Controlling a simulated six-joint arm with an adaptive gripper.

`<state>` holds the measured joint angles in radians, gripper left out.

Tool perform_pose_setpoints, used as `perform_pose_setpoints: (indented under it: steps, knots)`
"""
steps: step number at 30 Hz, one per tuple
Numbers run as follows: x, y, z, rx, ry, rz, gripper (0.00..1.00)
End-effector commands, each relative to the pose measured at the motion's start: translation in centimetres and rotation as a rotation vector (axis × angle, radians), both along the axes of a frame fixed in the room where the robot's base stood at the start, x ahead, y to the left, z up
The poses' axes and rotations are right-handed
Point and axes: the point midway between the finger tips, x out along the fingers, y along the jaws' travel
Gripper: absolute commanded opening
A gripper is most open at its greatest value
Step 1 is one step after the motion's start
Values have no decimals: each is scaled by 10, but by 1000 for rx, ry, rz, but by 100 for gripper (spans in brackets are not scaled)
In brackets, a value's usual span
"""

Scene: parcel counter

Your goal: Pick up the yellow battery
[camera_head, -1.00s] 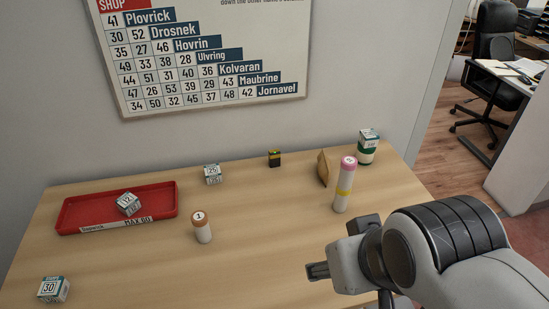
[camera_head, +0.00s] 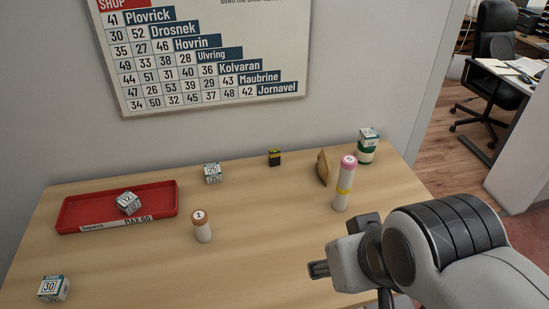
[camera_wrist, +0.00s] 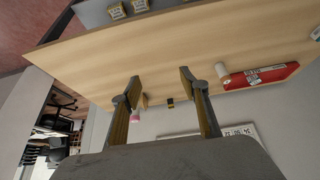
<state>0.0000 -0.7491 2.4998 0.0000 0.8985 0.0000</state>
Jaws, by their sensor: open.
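The yellow battery (camera_head: 274,157) is a small block, black with a yellow band, standing near the back edge of the table by the wall. In the wrist view it is a small dark and yellow block (camera_wrist: 170,103) beyond the fingers, between them in the picture but well away from them. My gripper (camera_head: 318,269) is at the front right of the table, far from the battery. In the wrist view its two fingers (camera_wrist: 160,86) are spread apart with nothing between them.
A white tube with a pink cap (camera_head: 344,184), a brown wedge (camera_head: 323,168) and a green-white box (camera_head: 367,147) stand right of the battery. A small box (camera_head: 212,173) is left of it. An orange-capped tube (camera_head: 202,227) and red tray (camera_head: 168,209) are farther left.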

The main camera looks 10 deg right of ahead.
Motion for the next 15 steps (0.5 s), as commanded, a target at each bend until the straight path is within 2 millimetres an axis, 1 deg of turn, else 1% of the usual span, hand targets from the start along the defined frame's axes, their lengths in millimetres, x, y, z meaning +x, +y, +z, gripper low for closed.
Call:
perform_pose_setpoints:
  steps: [5,8,11,15]
  knots:
    - [10,-1,1,-3,-10,-1,44]
    - [23,-2,2,-6,-25,-4,44]
    - [41,-4,2,-10,-44,-7,44]
    - [72,-7,3,-18,-82,-9,44]
